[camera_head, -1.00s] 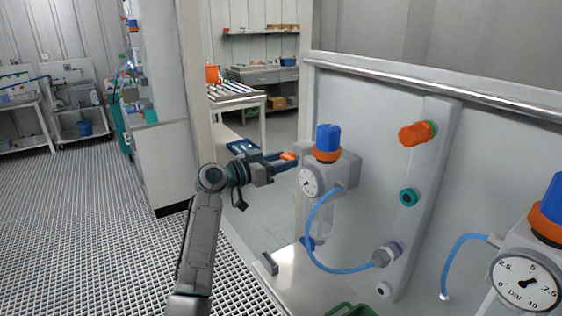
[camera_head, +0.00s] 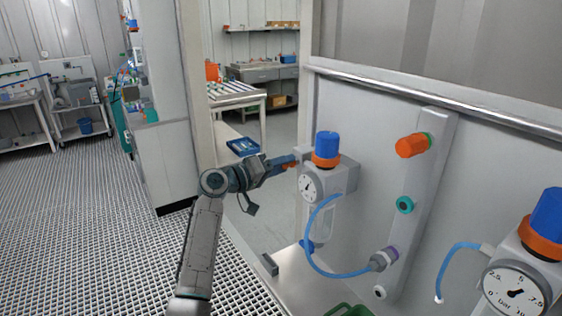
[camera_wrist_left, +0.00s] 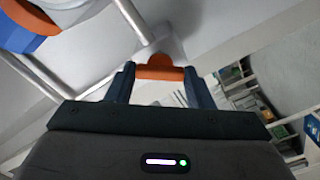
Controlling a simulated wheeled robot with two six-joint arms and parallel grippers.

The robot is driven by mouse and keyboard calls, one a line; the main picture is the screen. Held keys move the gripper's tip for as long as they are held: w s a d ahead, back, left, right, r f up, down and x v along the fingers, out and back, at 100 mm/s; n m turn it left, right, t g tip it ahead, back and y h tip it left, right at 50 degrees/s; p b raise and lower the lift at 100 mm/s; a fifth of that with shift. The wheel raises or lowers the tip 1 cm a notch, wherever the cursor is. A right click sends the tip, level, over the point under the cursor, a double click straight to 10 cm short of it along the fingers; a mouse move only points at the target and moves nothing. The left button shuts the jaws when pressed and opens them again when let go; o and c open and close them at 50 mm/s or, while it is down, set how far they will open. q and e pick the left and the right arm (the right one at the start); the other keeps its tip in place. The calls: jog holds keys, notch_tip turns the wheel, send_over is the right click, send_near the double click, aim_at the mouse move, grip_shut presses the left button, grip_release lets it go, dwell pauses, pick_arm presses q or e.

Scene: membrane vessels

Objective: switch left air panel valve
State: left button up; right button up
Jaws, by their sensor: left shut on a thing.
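The left air panel valve has a small orange handle (camera_wrist_left: 160,72), seen between the two blue fingers of my left gripper (camera_wrist_left: 160,85) in the left wrist view. In the head view the left gripper (camera_head: 291,162) reaches from the left to the left side of the air regulator, and its fingers hide most of the orange handle. The gripper is shut on the handle. The regulator has a blue and orange knob (camera_head: 327,148), a round gauge (camera_head: 311,186) and a clear bowl. My right gripper is not in view.
A blue hose (camera_head: 318,245) loops from the regulator to a fitting (camera_head: 384,258). An orange knob (camera_head: 412,145) and a teal port (camera_head: 404,205) sit on the panel strip. A second regulator gauge (camera_head: 515,289) stands at right. The grated floor at left is clear.

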pick_arm(q)
jog(key=n+p, duration=0.3)
jog(key=n, duration=0.2)
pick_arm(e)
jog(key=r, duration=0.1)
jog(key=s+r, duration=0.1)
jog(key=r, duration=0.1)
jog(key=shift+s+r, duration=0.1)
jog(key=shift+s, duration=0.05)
pick_arm(q)
jog(key=shift+n, duration=0.3)
jog(key=o, duration=1)
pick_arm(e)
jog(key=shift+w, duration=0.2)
